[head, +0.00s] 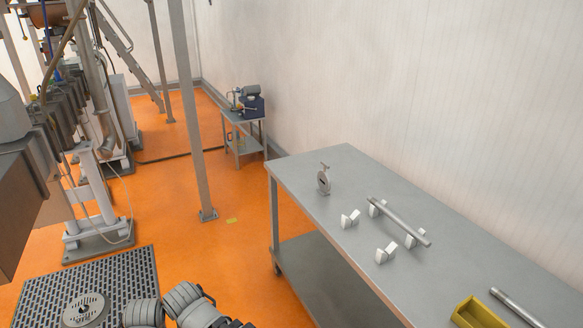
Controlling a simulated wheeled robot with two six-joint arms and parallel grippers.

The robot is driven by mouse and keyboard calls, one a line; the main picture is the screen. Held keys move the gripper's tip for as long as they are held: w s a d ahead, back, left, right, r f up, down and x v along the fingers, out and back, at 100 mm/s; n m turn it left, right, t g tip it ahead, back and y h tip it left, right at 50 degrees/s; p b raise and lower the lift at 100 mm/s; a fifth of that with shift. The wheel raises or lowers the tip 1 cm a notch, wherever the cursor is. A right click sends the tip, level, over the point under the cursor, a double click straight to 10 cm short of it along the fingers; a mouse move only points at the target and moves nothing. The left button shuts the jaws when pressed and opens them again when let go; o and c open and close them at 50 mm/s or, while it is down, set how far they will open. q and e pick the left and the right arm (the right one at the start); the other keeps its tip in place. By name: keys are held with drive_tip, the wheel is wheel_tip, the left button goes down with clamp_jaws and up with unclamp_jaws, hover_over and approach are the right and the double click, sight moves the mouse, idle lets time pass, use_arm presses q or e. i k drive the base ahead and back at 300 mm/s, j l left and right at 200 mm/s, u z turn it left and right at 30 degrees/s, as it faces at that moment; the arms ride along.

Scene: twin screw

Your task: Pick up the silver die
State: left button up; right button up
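The silver die (323,181) appears to be the small upright grey metal piece near the far left end of the steel table (345,158). It has a rounded body with a dark opening in its face and a short crosswise handle on top. It stands apart from the other things on the table. Neither of my grippers shows in the head view. Only grey arm links of mine show at the bottom edge, left of the table and well short of the die.
White blocks (350,219) stand on the table, right of the die. A metal rod (398,221) lies across some of them. A yellow bin (477,313) and another rod (518,306) are at lower right. A post (190,110) stands on the orange floor. Machinery fills the left side.

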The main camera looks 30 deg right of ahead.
sight(323, 180)
drive_tip(key=i+j+z, duration=0.1)
drive_tip(key=i+z, duration=0.25)
drive_tip(key=i, duration=0.15)
drive_tip(key=i+j+z, duration=0.2)
drive_tip(key=i+z, duration=0.15)
drive_tip(key=i+j+z, duration=0.2)
drive_tip(key=z, duration=0.25)
drive_tip(key=i+j+z, duration=0.3)
drive_tip(key=z, duration=0.2)
drive_tip(key=i+j+z, duration=0.2)
drive_tip(key=j+z, duration=0.25)
drive_tip(key=i+j+z, duration=0.15)
drive_tip(key=j+z, duration=0.15)
drive_tip(key=z, duration=0.2)
